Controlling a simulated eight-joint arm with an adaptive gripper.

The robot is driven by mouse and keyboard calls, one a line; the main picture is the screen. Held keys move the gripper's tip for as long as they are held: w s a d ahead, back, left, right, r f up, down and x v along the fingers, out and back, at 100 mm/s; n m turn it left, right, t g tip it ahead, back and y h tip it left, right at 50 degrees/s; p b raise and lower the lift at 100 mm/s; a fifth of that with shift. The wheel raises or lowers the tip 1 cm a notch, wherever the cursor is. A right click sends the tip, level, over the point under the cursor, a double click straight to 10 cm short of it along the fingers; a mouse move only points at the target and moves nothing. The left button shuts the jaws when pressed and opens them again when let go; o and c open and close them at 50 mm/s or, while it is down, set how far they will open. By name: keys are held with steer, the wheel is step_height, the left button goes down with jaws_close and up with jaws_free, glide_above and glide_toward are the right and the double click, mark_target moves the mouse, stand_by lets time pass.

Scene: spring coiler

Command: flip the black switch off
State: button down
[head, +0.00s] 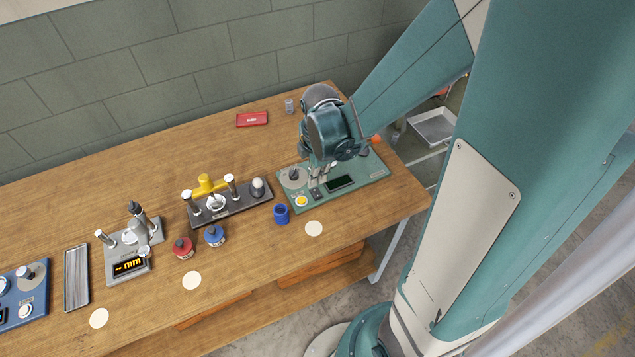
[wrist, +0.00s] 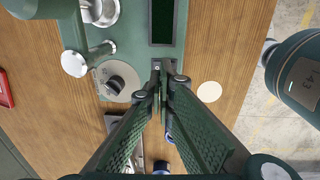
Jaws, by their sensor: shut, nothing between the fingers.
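The green coiler panel (head: 368,172) lies at the right end of the bench. A small dark switch block (head: 315,195) sits on it between the yellow button (head: 301,201) and the dark display (head: 340,183). In the wrist view, a grey switch plate (wrist: 166,65) shows below the display (wrist: 162,22), partly covered by my fingers. My gripper (wrist: 157,88) is shut and empty, its tips over or at the plate; I cannot tell if they touch. In the head view my gripper (head: 319,180) points down beside the block. The switch's position cannot be made out.
A round dial with a black knob (head: 293,175) and metal posts stand close to my gripper. A blue cup (head: 281,214) is in front of the panel. A red box (head: 252,119) lies behind. Bare bench lies between them.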

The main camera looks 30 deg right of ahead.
mark_target(315, 190)
step_height(315, 190, up, 9)
steer(key=w+p, duration=0.1)
stand_by(0.5)
stand_by(0.6)
steer(key=s+a+r+m+t+b, duration=0.3)
steer(key=s+r+m, duration=0.7)
steer(key=m, duration=0.8)
steer(key=s+a+t, duration=0.1)
steer(key=a+t, duration=0.1)
steer(key=t, duration=0.1)
steer(key=shift+a+r, duration=0.2)
steer(key=shift+r, duration=0.2)
